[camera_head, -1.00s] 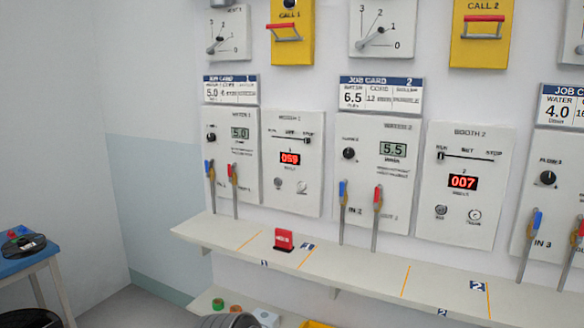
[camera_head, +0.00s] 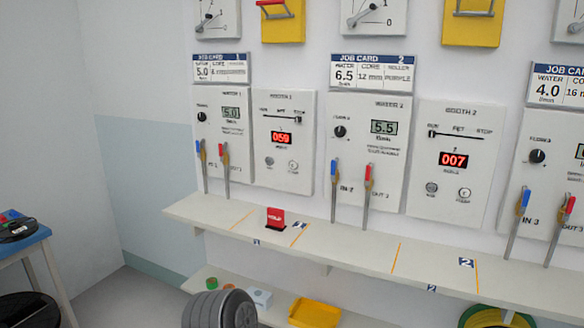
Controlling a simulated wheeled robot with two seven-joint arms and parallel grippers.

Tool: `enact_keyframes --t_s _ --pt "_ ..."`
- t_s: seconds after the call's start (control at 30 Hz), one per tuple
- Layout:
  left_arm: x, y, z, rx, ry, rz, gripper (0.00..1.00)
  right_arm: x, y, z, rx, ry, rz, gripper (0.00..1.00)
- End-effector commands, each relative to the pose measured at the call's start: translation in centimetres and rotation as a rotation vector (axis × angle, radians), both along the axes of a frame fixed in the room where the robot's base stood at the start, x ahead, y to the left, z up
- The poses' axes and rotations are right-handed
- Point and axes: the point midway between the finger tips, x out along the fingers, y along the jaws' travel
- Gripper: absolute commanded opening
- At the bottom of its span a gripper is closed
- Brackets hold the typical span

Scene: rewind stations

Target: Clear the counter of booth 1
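The booth 1 counter is the section of the long pale shelf (camera_head: 215,212) between two orange lines, below the booth 1 panel (camera_head: 283,165). A small red stand-up sign (camera_head: 276,219), lettered HOLD as far as I can read, stands on this section. A tag with a number 1 (camera_head: 256,242) is on the shelf's front edge. I see no other loose thing on this section. The booth 1 display (camera_head: 285,138) reads 059. Neither of my grippers is in view.
Blue and red levers (camera_head: 226,160) stand above the shelf at left. A lower shelf carries a yellow tray (camera_head: 314,314), a white box (camera_head: 259,298) and small rolls (camera_head: 212,284). A grey ribbed round thing (camera_head: 206,309) is in front. A blue table (camera_head: 20,240) stands at far left.

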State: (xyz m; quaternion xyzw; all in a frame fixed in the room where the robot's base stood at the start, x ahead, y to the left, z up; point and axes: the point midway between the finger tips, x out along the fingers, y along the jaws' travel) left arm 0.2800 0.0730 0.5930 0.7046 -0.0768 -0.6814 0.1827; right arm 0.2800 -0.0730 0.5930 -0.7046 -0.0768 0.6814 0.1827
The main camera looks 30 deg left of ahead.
Motion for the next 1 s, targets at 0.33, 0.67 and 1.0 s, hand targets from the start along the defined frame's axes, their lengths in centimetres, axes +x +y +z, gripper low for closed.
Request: enact_keyframes --t_s 0.33,0.67,1.0 --pt "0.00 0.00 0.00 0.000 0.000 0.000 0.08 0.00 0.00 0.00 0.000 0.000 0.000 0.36" --pt "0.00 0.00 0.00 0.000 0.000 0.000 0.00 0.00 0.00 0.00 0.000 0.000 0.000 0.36" --pt "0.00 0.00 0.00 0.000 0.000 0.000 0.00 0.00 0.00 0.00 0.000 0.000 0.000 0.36"
